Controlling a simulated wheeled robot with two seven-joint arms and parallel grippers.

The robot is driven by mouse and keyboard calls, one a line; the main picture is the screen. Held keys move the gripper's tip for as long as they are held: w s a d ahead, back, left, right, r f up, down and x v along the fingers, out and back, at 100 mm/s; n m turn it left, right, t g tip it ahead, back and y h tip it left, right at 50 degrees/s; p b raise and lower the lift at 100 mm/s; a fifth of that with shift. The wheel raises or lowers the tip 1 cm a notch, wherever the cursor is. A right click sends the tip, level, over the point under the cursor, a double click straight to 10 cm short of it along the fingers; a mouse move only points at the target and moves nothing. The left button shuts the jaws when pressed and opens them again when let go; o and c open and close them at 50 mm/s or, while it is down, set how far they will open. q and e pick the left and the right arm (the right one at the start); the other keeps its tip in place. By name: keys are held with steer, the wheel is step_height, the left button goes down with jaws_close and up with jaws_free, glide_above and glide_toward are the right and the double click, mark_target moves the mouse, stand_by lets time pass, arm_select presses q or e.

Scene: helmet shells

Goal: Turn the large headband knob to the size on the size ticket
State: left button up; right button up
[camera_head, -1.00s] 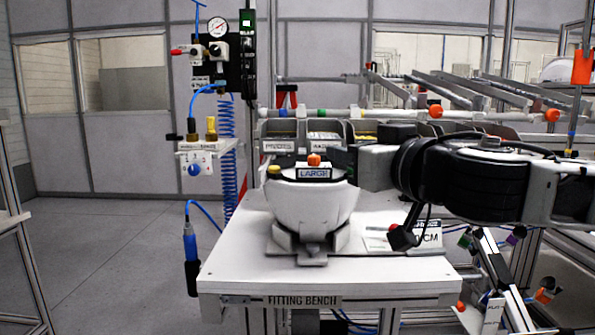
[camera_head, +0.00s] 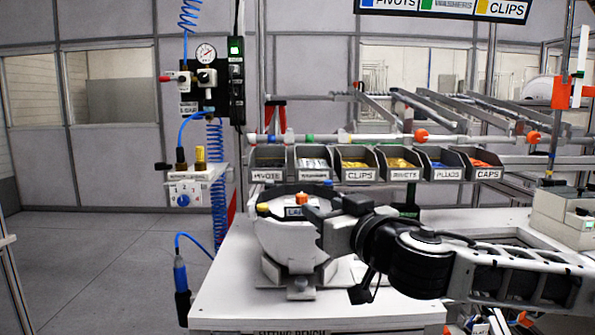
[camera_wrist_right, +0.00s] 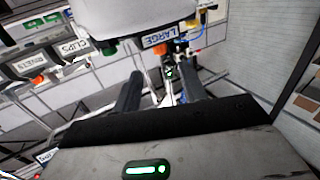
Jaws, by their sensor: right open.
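A white helmet shell (camera_head: 275,240) sits on a grey stand on the fitting bench. An orange knob (camera_head: 301,198) and a yellow knob (camera_head: 263,209) show at its top, with a partly covered LARGE label (camera_head: 292,212). My right gripper (camera_head: 313,215) is open and overlaps the shell's right side in the head view; contact cannot be told. In the right wrist view the gripper (camera_wrist_right: 161,86) has nothing between its fingers. The shell (camera_wrist_right: 125,15), its LARGE label (camera_wrist_right: 165,37) and the orange knob (camera_wrist_right: 149,53) lie beyond the fingertips. I cannot see the size ticket. My left gripper is out of view.
Several labelled parts bins (camera_head: 357,165) stand in a row behind the shell. My right arm covers the bench's right part. A blue-handled air tool (camera_head: 180,278) hangs at the bench's left. A beige box (camera_head: 565,215) stands at right. The bench's front left (camera_head: 235,300) is clear.

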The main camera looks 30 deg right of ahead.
mark_target(304, 197)
steer(key=w+p, duration=0.1)
steer(key=w, duration=0.2)
steer(key=w+p, duration=0.2)
steer(key=w, duration=0.1)
steer(key=w+d+p, duration=0.1)
steer(key=w+p, duration=0.1)
steer(key=w, duration=0.2)
steer(key=shift+w+p, duration=0.35)
steer(key=shift+w, duration=0.15)
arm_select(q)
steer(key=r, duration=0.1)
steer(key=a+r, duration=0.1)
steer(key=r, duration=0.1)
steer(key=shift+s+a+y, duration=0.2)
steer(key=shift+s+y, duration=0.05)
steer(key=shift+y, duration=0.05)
arm_select(e)
jaws_close()
